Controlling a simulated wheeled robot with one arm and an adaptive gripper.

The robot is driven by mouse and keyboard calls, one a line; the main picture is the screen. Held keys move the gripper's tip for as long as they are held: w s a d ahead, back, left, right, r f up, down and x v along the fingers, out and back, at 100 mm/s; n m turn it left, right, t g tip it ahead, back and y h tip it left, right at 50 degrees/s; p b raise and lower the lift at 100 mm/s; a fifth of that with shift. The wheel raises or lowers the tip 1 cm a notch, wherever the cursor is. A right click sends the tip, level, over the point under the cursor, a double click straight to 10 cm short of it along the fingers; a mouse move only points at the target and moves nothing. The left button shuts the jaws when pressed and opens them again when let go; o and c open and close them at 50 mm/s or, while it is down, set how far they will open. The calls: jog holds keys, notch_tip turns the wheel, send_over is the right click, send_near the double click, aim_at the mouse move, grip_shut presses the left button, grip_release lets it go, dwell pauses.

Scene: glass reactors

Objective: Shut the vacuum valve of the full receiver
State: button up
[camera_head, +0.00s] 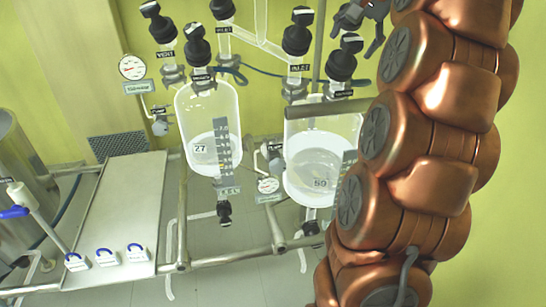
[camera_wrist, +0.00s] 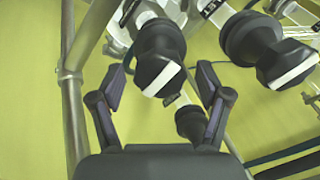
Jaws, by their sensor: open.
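Two glass receivers hang on the frame: the left one (camera_head: 208,110), marked 27, and the right one (camera_head: 300,128), whose number I cannot read surely. Both hold pale liquid; the right one shows more. Black-knobbed valves stand above them. The left receiver's front valve (camera_head: 197,45) has a label that seems to read vacuum. The right receiver's front valve (camera_head: 342,65) has an unreadable label. My gripper (camera_head: 361,36) is open, just above that valve. In the wrist view a black knob with a white stripe (camera_wrist: 158,62) lies between the open fingers (camera_wrist: 162,82), with no clear contact.
The right receiver's inlet valve (camera_head: 298,32) stands close left of my gripper. Another striped knob (camera_wrist: 284,64) is close right in the wrist view. A gauge (camera_head: 132,67) and glass pipes are nearby. My arm hides the right side.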

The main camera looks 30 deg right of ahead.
jog(key=n+p, duration=0.1)
jog(key=n, duration=0.3)
jog(key=n+p, duration=0.1)
jog(key=n, duration=0.3)
jog(key=shift+a, duration=0.1)
jog(key=n+p, duration=0.1)
jog(key=n, duration=0.3)
jog(key=shift+n+h+p, duration=0.3)
jog(key=shift+n, duration=0.1)
jog(key=shift+n+p, duration=1.15)
jog(key=shift+n, duration=0.45)
jog(key=shift+r, duration=0.15)
jog(key=shift+b+v, duration=1.5)
jog(key=shift+v, duration=2.25)
jog(key=s+a+f+m+g+y+b, duration=0.1)
jog(key=s+a+f+g, duration=0.1)
jog(key=a+f, duration=1)
jog(key=s+a+f+m+g+y+b, duration=0.1)
jog(key=s+a+f+g, duration=0.1)
jog(key=a+f, duration=0.9)
jog(key=shift+a+f+y+b, duration=0.3)
jog(key=shift+a+f+b, duration=0.1)
jog(key=shift+f, duration=0.3)
